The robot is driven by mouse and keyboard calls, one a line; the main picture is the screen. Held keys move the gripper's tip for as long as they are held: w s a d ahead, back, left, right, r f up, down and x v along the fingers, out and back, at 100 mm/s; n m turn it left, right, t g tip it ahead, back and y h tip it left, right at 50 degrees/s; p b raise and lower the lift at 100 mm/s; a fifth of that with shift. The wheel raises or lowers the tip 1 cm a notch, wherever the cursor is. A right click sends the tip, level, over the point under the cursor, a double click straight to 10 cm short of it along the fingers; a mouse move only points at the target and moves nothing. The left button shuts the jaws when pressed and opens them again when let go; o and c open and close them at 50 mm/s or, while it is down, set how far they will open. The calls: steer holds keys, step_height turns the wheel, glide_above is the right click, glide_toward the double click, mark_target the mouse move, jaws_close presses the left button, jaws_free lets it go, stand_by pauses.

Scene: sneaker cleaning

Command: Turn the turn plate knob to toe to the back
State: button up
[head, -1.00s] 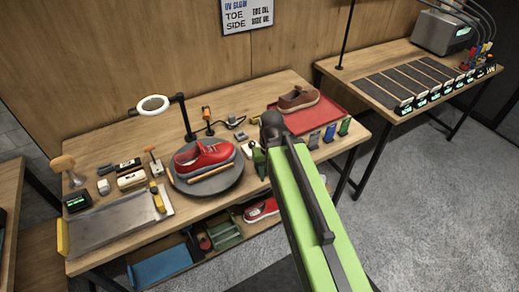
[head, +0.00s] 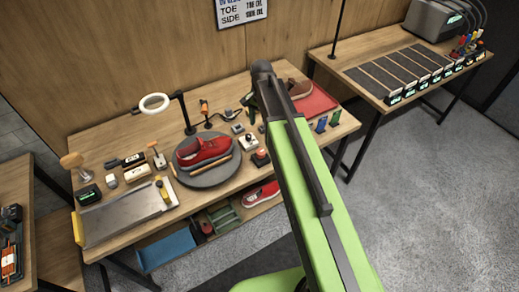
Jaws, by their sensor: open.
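A red sneaker (head: 203,150) lies on the round grey turn plate (head: 222,178), its length running roughly left to right. Which end is the toe is hard to tell at this size. A small grey box with a dark knob (head: 248,141) stands just right of the plate. A box with a red button (head: 260,157) stands in front of it. My green arm reaches up from the bottom, and my gripper (head: 247,110) hangs at its far end, behind and above the knob box. It appears empty, open and apart from the knob; the arm partly hides it.
A ring lamp (head: 154,103) stands behind the plate. A grey tray (head: 125,215) and small tools lie at left. Another red sneaker (head: 262,193) is on the lower shelf.

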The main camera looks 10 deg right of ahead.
mark_target(261, 152)
step_height(261, 152, down, 17)
steer(key=b, duration=1.6)
steer(key=shift+r, duration=0.1)
jaws_close()
steer(key=shift+a, duration=0.15)
